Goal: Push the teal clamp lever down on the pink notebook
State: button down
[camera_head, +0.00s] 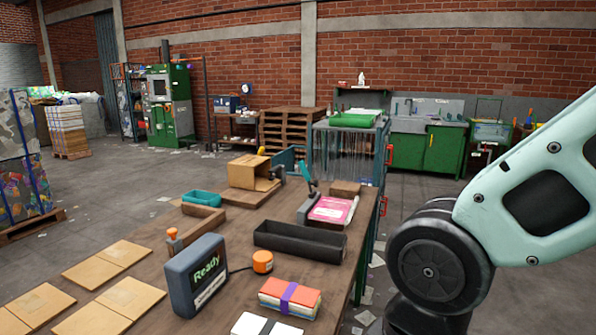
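The pink notebook (330,209) lies at the right side of the wooden workbench, on a light base in front of a wooden block. The teal clamp lever (307,175) stands raised and slightly tilted at the notebook's back left. Its lower end meets a dark clamp part; whether this touches the notebook is too small to tell. My gripper is outside the picture; only part of my pale arm shows at the right, apart from the notebook and the lever.
On the workbench (150,251), a long dark tray (300,243) lies in front of the notebook. A "Ready" display (195,276), an orange round piece (263,261) and a banded stack (289,298) stand nearer. An open cardboard box (250,174) stands behind, left of the lever.

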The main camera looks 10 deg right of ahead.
aim_at(305, 174)
jog(key=i+l+u, duration=0.1)
jog(key=u, duration=0.4)
jog(key=i+l+u, duration=0.45)
jog(key=l, duration=0.2)
jog(key=i+l+u, duration=0.2)
jog(key=l, duration=0.15)
jog(key=i+l, duration=0.15)
jog(key=l, duration=0.2)
jog(key=i+l, duration=0.1)
jog(key=l, duration=0.25)
jog(key=i+l, duration=0.15)
jog(key=l, duration=0.2)
jog(key=i+l+u, duration=0.1)
jog(key=l, duration=0.3)
jog(key=i+l, duration=0.15)
jog(key=l, duration=0.2)
